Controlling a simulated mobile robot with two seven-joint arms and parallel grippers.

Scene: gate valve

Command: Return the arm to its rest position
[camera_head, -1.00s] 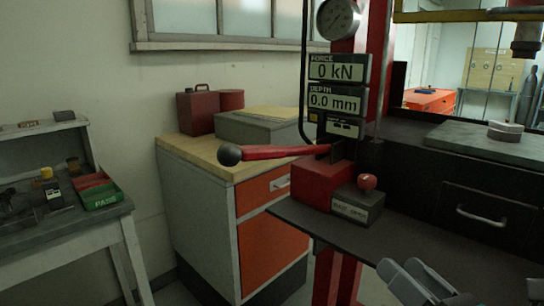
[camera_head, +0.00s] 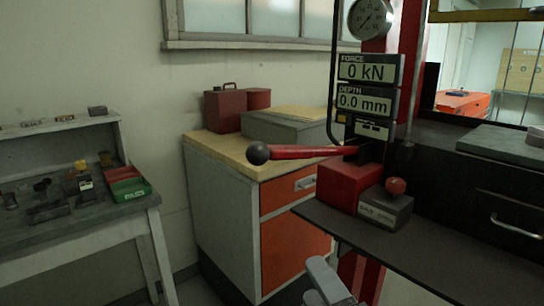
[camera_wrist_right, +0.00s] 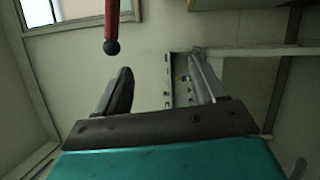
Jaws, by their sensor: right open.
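My right gripper (camera_head: 326,284) shows only in part at the bottom of the head view, as pale grey pieces below the front edge of the dark press shelf. In the right wrist view its two fingers (camera_wrist_right: 166,78) stand apart with nothing between them. The red lever (camera_head: 300,153) with a black ball end points left from the press, above and apart from the gripper. The lever's ball end (camera_wrist_right: 112,47) also shows in the right wrist view, beyond the fingers. My left gripper is in neither view.
The dark press shelf (camera_head: 440,262) carries a red block and a small box with a red knob (camera_head: 396,186). An orange-fronted cabinet (camera_head: 292,250) stands behind. A grey bench (camera_head: 75,232) with a green tray (camera_head: 130,190) is at the left. Floor shows between bench and cabinet.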

